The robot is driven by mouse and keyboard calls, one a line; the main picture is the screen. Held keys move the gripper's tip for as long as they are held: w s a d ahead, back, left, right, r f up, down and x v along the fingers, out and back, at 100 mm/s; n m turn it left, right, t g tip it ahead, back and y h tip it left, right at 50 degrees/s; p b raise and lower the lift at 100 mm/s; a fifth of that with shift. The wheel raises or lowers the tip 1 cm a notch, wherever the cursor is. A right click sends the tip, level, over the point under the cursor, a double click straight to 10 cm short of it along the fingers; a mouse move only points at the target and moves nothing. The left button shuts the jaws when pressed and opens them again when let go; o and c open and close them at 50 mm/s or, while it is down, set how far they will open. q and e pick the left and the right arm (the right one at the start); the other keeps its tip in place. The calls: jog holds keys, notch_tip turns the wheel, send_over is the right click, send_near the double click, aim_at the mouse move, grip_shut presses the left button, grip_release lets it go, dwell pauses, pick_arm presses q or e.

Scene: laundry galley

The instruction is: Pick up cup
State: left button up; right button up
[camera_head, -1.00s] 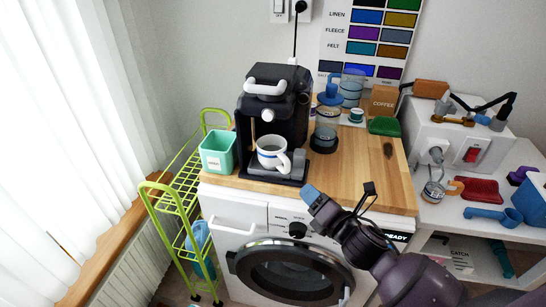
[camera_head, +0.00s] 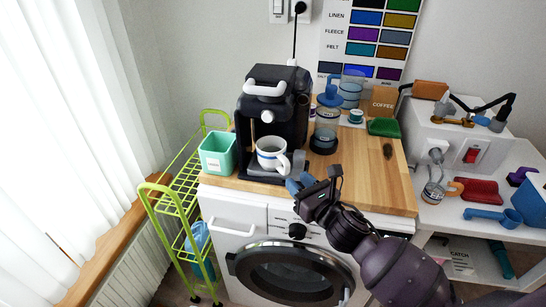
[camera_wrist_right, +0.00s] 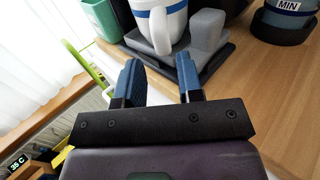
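The cup (camera_head: 269,155) is white with a blue band. It stands upright on the drip tray of the black coffee machine (camera_head: 274,88), its handle towards the right and front. In the right wrist view the cup (camera_wrist_right: 158,18) shows at the top, just beyond the fingers, with its handle pointing at me. My right gripper (camera_head: 298,184) is in front of the cup and a little to its right. In the right wrist view its blue fingertips (camera_wrist_right: 161,78) are apart with nothing between them. My left gripper is in neither view.
A mint green bin (camera_head: 218,153) stands left of the machine. A grey block (camera_wrist_right: 207,32) stands right of the cup's handle. A round dark-based container (camera_head: 323,140) is farther right. The wooden counter (camera_head: 355,185) is clear at front right.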

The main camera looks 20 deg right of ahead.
aim_at(288, 171)
jog(key=shift+w+a, duration=0.25)
jog(key=shift+w, duration=1.3)
jog(key=shift+w+a, duration=0.2)
jog(key=shift+w, duration=1.3)
jog(key=shift+c, duration=0.3)
grip_shut()
